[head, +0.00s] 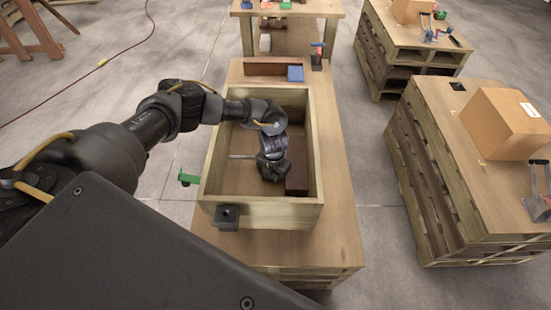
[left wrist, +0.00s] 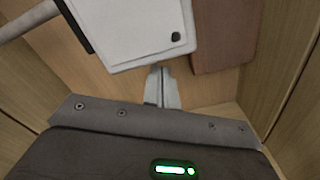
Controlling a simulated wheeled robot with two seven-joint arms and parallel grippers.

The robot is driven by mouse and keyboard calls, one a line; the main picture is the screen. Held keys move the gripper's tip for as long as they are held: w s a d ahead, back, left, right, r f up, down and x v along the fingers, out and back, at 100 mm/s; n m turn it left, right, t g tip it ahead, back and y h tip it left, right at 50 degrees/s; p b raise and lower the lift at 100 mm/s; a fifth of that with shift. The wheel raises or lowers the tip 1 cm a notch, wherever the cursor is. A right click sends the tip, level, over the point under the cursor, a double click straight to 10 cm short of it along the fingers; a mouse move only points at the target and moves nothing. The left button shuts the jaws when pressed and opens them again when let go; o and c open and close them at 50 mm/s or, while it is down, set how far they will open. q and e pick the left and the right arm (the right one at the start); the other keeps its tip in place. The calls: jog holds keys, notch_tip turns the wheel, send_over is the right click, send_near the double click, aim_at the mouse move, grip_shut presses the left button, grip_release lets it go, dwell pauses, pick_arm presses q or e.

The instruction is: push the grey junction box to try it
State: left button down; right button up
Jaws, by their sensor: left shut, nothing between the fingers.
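The grey junction box (left wrist: 135,30) shows in the left wrist view as a pale box with a small dark knob near one corner. It is inside a wooden crate (head: 213,185). In the head view my arm and gripper hide it. My left gripper (head: 273,170) is down inside the crate. In the left wrist view its fingertips (left wrist: 162,74) are shut and empty, right by the box's lower edge. I cannot tell whether they touch it. My right gripper is not in view.
A brown block (head: 297,177) stands against the crate's right wall, close to the gripper. A grey rod (head: 242,157) is left of the gripper. A green clamp (head: 188,179) and a dark box (head: 228,215) are at the crate's outside. A blue item (head: 295,73) lies behind the crate.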

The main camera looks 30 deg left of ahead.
pick_arm(q)
jog(key=shift+w+a+b, duration=0.25)
jog(key=shift+w+b, duration=0.2)
jog(key=shift+w, duration=0.05)
jog(key=shift+w+a+r, duration=0.1)
jog(key=shift+w+r, duration=0.15)
jog(key=shift+w, duration=0.1)
dwell(2.1)
jog(key=shift+s+d+p, duration=0.3)
jog(key=shift+s+p, duration=0.1)
jog(key=shift+s, duration=0.15)
jog(key=shift+s+d+f+p, duration=0.1)
jog(key=shift+s+d+p, duration=0.1)
jog(key=shift+s, duration=0.2)
jog(key=shift+s+d+f+p, duration=0.1)
jog(key=shift+s+p, duration=0.05)
jog(key=shift+s, duration=0.2)
jog(key=shift+r, duration=0.1)
notch_tip(320, 180, up, 10)
jog(key=p, duration=0.8)
